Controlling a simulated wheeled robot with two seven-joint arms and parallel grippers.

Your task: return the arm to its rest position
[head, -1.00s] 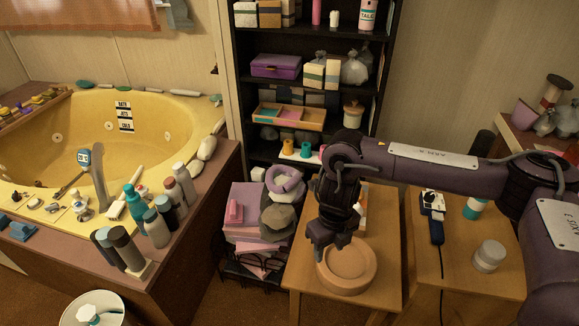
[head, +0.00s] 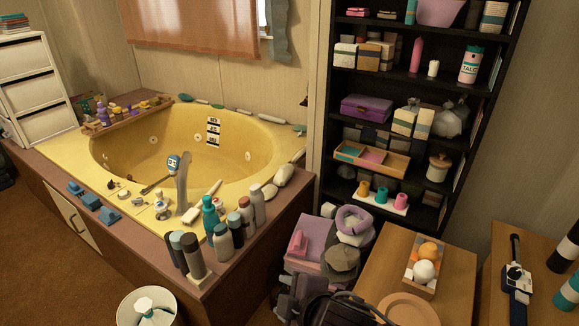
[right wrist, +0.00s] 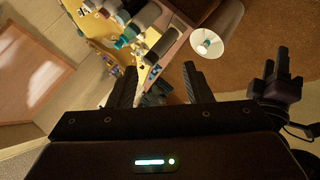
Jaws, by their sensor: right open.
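My right gripper (right wrist: 160,68) shows in the right wrist view with its two dark fingers spread apart and nothing between them. In the head view, dark parts of my right arm show at the bottom edge, in front of the stacked towels and the small wooden table; the fingertips are not clear there. A dark gripper-like part (right wrist: 276,88), apparently my left gripper, stands at the right of the right wrist view; its jaw state is unclear.
A wooden table (head: 452,262) holds a round wooden bowl (head: 408,308) and a box with round balls (head: 424,268). The yellow tub (head: 130,165), dark shelf (head: 345,185) and white bin (head: 128,312) stand around. Brown floor (head: 40,270) is open at left.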

